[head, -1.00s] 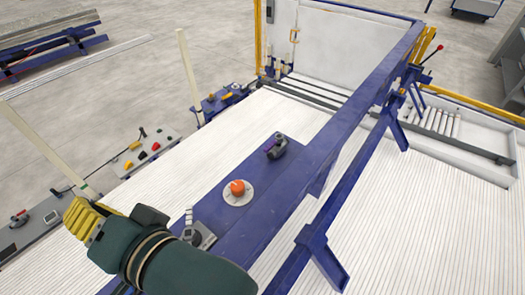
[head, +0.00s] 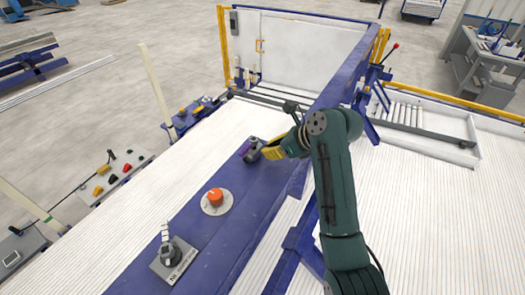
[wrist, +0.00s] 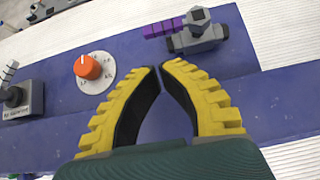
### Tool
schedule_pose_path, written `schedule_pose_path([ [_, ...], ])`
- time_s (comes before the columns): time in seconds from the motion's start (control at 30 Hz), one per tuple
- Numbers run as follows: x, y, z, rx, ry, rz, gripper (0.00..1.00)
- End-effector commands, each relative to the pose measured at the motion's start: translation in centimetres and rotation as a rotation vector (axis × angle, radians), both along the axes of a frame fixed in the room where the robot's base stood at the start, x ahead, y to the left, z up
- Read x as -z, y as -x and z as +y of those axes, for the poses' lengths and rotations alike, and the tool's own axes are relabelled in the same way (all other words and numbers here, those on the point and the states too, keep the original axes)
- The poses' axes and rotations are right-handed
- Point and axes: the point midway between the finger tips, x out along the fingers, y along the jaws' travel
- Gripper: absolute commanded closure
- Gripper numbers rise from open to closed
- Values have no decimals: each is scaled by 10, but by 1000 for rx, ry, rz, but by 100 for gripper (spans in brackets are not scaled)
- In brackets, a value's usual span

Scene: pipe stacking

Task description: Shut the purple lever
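The purple lever (wrist: 163,27) has a ridged handle pointing left from a grey valve-like body (wrist: 198,33) on the blue beam in the wrist view. In the head view, the purple lever (head: 245,147) sits near the far end of the beam. My gripper (wrist: 160,67) has yellow ribbed fingers whose tips come together with nothing between them. It is apart from the lever, below it in the wrist view. In the head view, my gripper (head: 267,153) is close to the right of the lever's body and partly overlaps it.
An orange knob (head: 215,197) on a round white dial and a grey lever box (head: 174,262) stand on the blue beam (head: 200,228), nearer than the purple lever. A blue frame rail (head: 345,70) runs beside my arm. A coloured-button panel (head: 115,176) stands at left.

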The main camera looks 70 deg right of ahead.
Motion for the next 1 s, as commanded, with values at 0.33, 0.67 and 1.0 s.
schedule_pose_path([
  [0.33, 43, -50, -6, -2, -1, 1, 100],
  [0.67, 53, -59, -8, -1, 1, 0, 100],
  [1.0, 53, -71, -4, -3, 1, 1, 100],
])
